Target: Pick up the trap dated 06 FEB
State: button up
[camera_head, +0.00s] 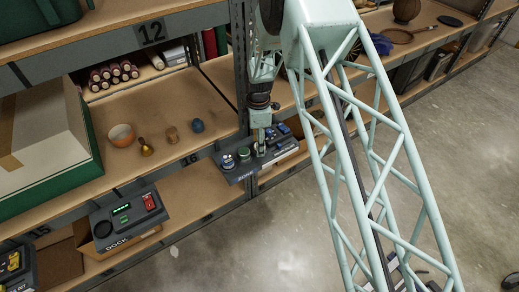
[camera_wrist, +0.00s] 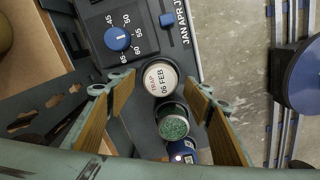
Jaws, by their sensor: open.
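The trap dated 06 FEB (camera_wrist: 160,77) is a small round piece with a white top. The top reads TRAP in red and 06 FEB in dark letters. In the wrist view my gripper (camera_wrist: 160,84) is open, with one padded finger to the left of the trap and one to the right. Gaps show on both sides, and I cannot tell how far the fingertips reach down beside it. In the head view my gripper (camera_head: 262,150) points down over a dark panel unit on the shelf front, and I cannot make out the dated trap there.
A pot with green grainy contents (camera_wrist: 174,124) stands close below the trap in the wrist view, with a blue piece (camera_wrist: 182,152) beyond it. A blue dial (camera_wrist: 117,39) and a blue slider (camera_wrist: 167,19) are above. A shelf upright (camera_head: 240,60) stands close to my wrist.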

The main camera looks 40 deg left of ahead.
dwell(0.6)
jog(key=c, duration=0.9)
